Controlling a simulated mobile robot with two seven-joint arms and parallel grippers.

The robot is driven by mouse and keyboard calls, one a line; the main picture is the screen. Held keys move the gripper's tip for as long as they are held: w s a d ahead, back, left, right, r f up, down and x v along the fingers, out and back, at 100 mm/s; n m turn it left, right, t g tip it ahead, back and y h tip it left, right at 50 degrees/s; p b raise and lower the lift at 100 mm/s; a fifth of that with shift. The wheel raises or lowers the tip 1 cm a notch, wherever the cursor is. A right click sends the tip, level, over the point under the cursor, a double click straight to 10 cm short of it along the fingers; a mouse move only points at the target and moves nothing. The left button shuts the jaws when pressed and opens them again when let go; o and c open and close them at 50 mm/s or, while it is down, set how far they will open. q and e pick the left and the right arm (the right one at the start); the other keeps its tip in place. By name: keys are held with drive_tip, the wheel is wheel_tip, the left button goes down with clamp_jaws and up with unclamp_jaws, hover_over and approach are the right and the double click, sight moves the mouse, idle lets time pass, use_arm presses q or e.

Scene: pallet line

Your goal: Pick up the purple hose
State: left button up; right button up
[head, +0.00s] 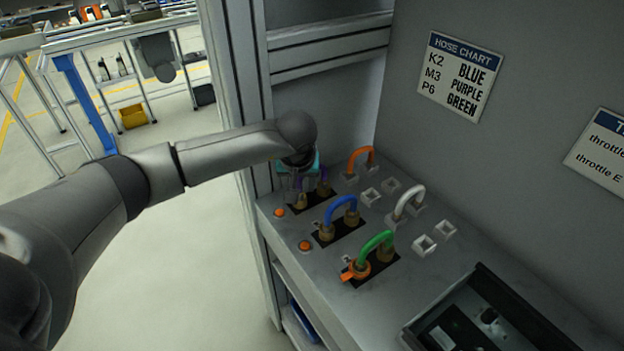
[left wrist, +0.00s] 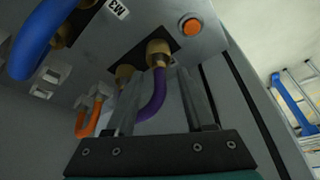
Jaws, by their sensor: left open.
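The purple hose (head: 323,187) is at the far left of the bench in the head view, plugged into brass fittings on a black plate and partly hidden by my left gripper (head: 303,182). In the left wrist view, the purple hose (left wrist: 155,98) curves between the two open fingers of my left gripper (left wrist: 163,88). Whether the fingers touch it I cannot tell. My right gripper is not in view.
A blue hose (head: 340,213) and a green hose (head: 375,243) stand nearer on the bench. An orange hose (head: 361,157) and a white hose (head: 408,200) stand behind. Orange buttons (head: 305,246) line the front edge. A hose chart (head: 461,75) hangs on the wall.

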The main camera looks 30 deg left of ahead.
use_arm(q)
clamp_jaws()
idle(0.4)
